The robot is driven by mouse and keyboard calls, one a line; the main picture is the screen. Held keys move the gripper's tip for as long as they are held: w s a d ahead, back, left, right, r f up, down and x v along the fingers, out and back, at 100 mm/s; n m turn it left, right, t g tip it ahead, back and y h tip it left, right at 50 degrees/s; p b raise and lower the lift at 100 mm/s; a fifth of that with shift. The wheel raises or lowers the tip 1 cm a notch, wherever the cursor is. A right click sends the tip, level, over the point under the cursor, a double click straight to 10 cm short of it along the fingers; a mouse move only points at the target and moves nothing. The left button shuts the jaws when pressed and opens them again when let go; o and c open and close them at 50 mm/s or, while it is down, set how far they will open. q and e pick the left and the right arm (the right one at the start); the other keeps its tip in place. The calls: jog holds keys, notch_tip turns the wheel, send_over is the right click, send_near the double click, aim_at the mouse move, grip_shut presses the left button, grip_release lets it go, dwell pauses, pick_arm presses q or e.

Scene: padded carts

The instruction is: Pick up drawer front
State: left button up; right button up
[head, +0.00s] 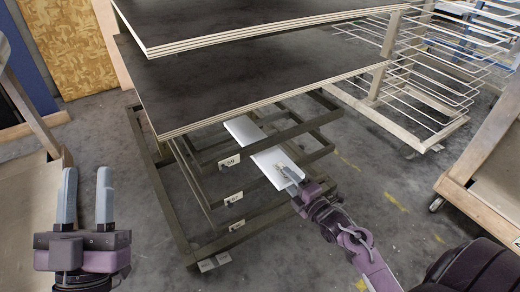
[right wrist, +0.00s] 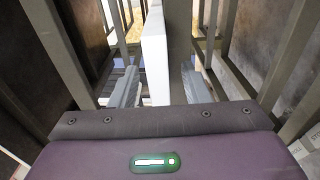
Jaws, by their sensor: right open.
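The drawer front is a white panel (head: 262,150) in the head view. It sits in the dark metal rack of the cart, sticking out toward my right gripper. My right gripper (head: 288,173) is at its near end. In the right wrist view the panel shows edge-on as a white upright slab (right wrist: 155,62) between the two open fingers (right wrist: 160,88), nearer the left finger. A gap shows on the right side, where a grey-brown bar stands beside the panel. My left gripper (head: 86,200) is open and empty at the lower left, away from the panel.
A wire-shelf rack (head: 440,90) stands at the right back. A wooden cart (head: 480,205) stands at the right. Bare floor lies between them.

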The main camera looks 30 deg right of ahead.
jog(key=shift+w+a, duration=0.1)
jog(key=shift+w, duration=0.8)
pick_arm(q)
jog(key=s+r, duration=0.1)
jog(key=a+r+t+h, duration=0.1)
jog(key=r, duration=0.1)
jog(key=shift+s+t, duration=0.3)
jog(key=shift+s, duration=0.1)
pick_arm(e)
jog(key=shift+r, duration=0.1)
grip_shut()
